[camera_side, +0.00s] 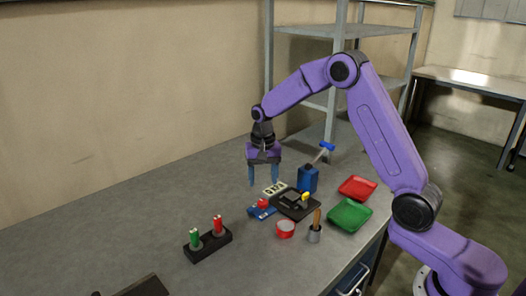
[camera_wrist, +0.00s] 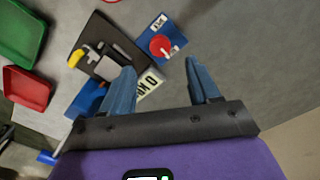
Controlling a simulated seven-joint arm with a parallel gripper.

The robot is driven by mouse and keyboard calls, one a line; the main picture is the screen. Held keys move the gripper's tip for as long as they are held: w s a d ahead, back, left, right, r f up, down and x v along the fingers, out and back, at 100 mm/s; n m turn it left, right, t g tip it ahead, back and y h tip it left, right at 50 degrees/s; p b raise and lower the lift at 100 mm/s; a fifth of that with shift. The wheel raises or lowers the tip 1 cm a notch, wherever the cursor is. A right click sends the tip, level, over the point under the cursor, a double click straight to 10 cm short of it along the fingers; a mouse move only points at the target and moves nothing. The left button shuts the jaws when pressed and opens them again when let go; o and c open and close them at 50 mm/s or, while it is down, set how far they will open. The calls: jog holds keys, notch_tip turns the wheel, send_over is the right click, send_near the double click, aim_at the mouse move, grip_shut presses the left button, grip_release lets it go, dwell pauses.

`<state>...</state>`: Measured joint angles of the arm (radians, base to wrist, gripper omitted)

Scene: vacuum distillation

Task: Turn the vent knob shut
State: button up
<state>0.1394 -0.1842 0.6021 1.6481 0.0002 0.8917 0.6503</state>
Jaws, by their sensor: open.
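The vent knob appears to be the red round knob (camera_side: 263,203) on a small blue plate (camera_side: 257,213). In the wrist view the red knob (camera_wrist: 161,46) carries a white pointer mark, and the blue plate (camera_wrist: 173,33) has a white label with unclear lettering. My gripper (camera_side: 265,181) is above the table, up and behind the knob in the side view, apart from it. In the wrist view its two blue fingers (camera_wrist: 158,72) are spread with nothing between them, and the knob lies ahead of the tips.
Beside the plate are a black board (camera_side: 289,207) with small parts, a white lettered card (camera_side: 275,188) and a red round dish (camera_side: 285,230). A blue container (camera_side: 308,180), red tray (camera_side: 357,188), green tray (camera_side: 349,215) and black two-place holder (camera_side: 208,247) stand around.

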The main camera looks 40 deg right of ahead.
notch_tip(320, 180, up, 9)
jog(key=shift+r, duration=0.15)
dwell(0.4)
jog(key=s+a+r+n, duration=0.1)
jog(key=s+a+n, duration=0.4)
jog(key=s, duration=0.3)
jog(key=s+a+n, duration=0.4)
jog(key=s, duration=0.4)
jog(key=s+d+f+n, duration=0.1)
jog(key=s+n, duration=0.4)
jog(key=s, duration=0.6)
jog(key=s+d+f+n, duration=0.2)
jog(key=s+n, duration=0.3)
jog(key=s, duration=0.6)
jog(key=shift+d+n, duration=0.3)
jog(key=shift+d, duration=0.05)
